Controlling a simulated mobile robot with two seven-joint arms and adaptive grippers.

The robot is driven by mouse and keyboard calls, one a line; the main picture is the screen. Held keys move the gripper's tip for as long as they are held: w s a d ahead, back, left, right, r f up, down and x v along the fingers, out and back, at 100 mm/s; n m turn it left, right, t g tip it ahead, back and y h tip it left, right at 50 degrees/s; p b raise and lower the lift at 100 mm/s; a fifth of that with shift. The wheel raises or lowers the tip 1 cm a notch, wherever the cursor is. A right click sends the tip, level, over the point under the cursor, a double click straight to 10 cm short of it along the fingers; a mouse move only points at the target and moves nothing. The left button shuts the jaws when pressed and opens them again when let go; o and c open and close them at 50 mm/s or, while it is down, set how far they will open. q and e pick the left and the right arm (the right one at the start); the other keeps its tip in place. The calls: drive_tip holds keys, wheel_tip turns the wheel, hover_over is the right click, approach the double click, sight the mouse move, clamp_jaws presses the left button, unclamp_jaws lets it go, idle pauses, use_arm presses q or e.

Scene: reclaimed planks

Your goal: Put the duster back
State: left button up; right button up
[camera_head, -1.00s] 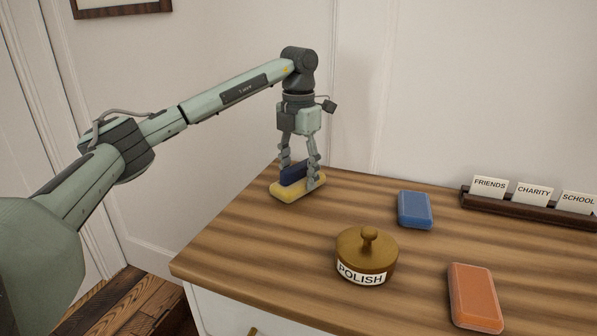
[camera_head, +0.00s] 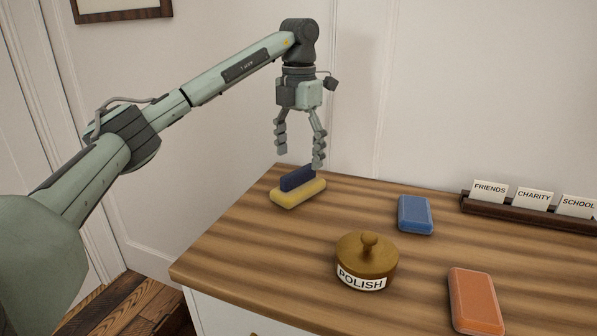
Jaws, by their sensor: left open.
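The duster (camera_head: 299,193) has a yellow pad with a dark blue handle on top. It lies flat on the wooden top (camera_head: 250,235), near its back left corner. My left gripper (camera_head: 301,161) is open and empty, pointing down just above the duster. Its fingers stand apart and clear of the handle. My right gripper is not in view.
A round brown pot labelled POLISH (camera_head: 367,262) stands in the middle front. A blue block (camera_head: 415,215) and an orange block (camera_head: 475,300) lie to its right. A dark rack (camera_head: 520,212) with cards reading FRIENDS, CHARITY and SCHOOL stands at the back right.

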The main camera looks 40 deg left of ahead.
sight(299, 170)
use_arm(q)
wheel_tip(299, 170, up, 3)
drive_tip(key=shift+f, duration=0.2)
wheel_tip(299, 170, up, 3)
drive_tip(key=shift+f+p, duration=0.2)
drive_tip(key=shift+p, duration=0.4)
drive_tip(key=shift+r, duration=0.5)
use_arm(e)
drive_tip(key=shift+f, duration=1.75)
